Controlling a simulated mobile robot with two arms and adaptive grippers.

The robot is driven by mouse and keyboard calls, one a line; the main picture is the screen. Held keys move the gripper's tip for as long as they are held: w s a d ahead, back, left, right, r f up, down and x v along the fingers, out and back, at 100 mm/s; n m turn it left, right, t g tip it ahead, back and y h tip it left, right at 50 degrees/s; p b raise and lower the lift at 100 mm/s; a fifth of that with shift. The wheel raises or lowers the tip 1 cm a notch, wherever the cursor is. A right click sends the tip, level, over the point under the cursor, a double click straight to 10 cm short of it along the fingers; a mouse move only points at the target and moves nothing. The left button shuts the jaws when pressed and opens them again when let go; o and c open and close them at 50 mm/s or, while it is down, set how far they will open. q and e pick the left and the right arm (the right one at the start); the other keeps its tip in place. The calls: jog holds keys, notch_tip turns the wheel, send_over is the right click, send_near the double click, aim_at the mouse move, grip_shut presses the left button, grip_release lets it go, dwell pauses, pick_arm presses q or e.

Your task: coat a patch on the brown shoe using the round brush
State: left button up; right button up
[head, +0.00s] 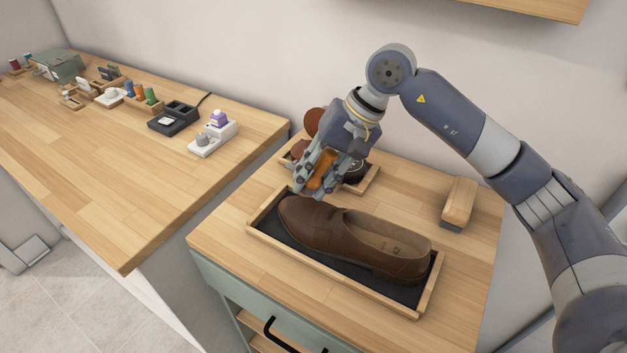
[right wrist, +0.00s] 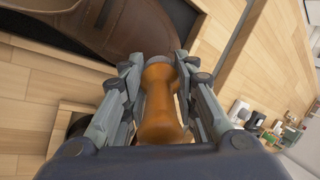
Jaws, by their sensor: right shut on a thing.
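The brown shoe (head: 350,232) lies in a shallow wooden tray (head: 432,290) with a dark lining, toe to the left. My right gripper (head: 312,190) is shut on an orange-brown wooden handle, the round brush (head: 322,170), just above and behind the toe. The right wrist view shows the brush handle (right wrist: 160,105) between the two fingers, with the brown shoe (right wrist: 120,22) just beyond. The brush's bristles are hidden, so I cannot tell whether they touch the shoe. My left gripper is not in view.
Behind my gripper, a small wooden tray (head: 371,186) holds round tins, partly hidden. A wooden block brush (head: 459,203) stands at the right of the cabinet top. The long counter (head: 120,190) at left holds a white holder (head: 213,138), a dark device (head: 174,120) and several small items.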

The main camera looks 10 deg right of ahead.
aim_at(329, 155)
jog(key=shift+s+a+f+b, duration=0.15)
jog(key=shift+s+a+b, duration=1.15)
jog(key=shift+s+a, duration=1)
jog(key=shift+b, duration=0.75)
jog(key=shift+w+d+b, duration=0.65)
jog(key=shift+w+d, duration=0.5)
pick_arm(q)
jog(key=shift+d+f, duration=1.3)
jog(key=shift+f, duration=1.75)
pick_arm(e)
jog(key=shift+w+d, duration=0.85)
jog(key=shift+d, duration=0.1)
jog(key=shift+w+d+b, duration=0.3)
jog(key=shift+w+d, duration=0.05)
jog(key=shift+a+r+p, duration=0.1)
jog(key=shift+r+p, duration=0.3)
jog(key=shift+r, duration=0.25)
jog(key=r+p, duration=0.2)
jog(key=r, duration=0.1)
jog(key=shift+w+a+r, duration=0.2)
jog(key=shift+r+p, duration=0.5)
jog(key=shift+r, duration=0.2)
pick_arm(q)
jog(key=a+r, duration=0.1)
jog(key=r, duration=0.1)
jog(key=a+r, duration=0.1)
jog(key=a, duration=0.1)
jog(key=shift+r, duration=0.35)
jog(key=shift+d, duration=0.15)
